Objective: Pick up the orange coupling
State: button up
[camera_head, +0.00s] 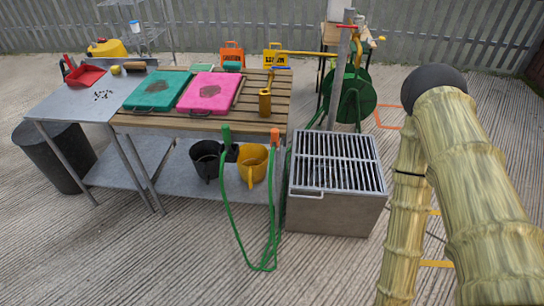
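The orange coupling (275,136) is a small piece at one upper end of a green hose (222,195). It is at the front right edge of the slatted wooden table (160,122), beside the metal grate box. The hose hangs down in a long loop in front of the table, and its other upper end has a green fitting (226,134). I cannot tell what supports the two ends. My gripper is not in view.
The grated metal box (338,215) stands just right of the coupling. Yellow (252,166) and black (206,158) containers are on the lower shelf. Green (157,90) and pink (210,93) cases lie on the tabletop. The paved floor in front is clear.

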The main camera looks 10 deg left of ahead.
aim_at(274, 142)
jog(key=k, duration=0.8)
jog(key=u, duration=0.85)
jog(key=i, duration=0.6)
jog(key=u, duration=0.65)
jog(key=i, duration=0.75)
jog(key=z, duration=0.75)
jog(key=i, duration=0.65)
jog(key=z, duration=0.8)
